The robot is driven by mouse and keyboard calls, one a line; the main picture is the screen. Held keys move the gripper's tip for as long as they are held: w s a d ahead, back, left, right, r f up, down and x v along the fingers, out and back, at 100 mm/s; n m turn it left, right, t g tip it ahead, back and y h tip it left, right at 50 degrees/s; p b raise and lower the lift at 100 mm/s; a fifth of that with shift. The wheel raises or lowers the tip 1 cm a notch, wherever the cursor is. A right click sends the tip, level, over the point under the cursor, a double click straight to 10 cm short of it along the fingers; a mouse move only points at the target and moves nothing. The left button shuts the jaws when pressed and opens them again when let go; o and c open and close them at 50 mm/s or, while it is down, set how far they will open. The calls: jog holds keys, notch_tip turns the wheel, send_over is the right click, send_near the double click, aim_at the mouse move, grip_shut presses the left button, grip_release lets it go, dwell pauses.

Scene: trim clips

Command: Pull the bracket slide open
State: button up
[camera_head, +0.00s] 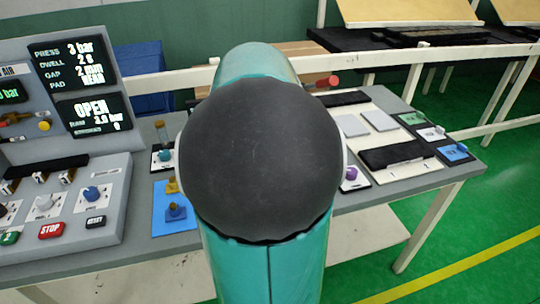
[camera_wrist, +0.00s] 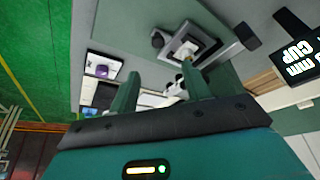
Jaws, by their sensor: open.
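In the wrist view, my gripper (camera_wrist: 160,88) is open, its two dark green fingers apart with no object held between them. Beyond the fingertips is a grey framed fixture (camera_wrist: 172,50) with a pale part inside it and a dark round knob (camera_wrist: 158,40) at its side. I cannot tell for sure whether this is the bracket slide or how far it is open. In the head view, my own teal and black arm hides the middle of the bench and the gripper.
The grey bench (camera_head: 440,181) carries a purple knob (camera_head: 350,174), a blue plate (camera_head: 167,227) with small yellow and blue pieces, and a black pad (camera_head: 397,155) on a white board. A control console (camera_head: 75,230) with a red STOP button (camera_head: 51,230) stands left. A white rail runs behind.

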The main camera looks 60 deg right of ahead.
jog(key=x, duration=1.4)
jog(key=shift+s, duration=0.25)
jog(key=shift+d, duration=0.1)
jog(key=shift+c, duration=0.2)
grip_shut()
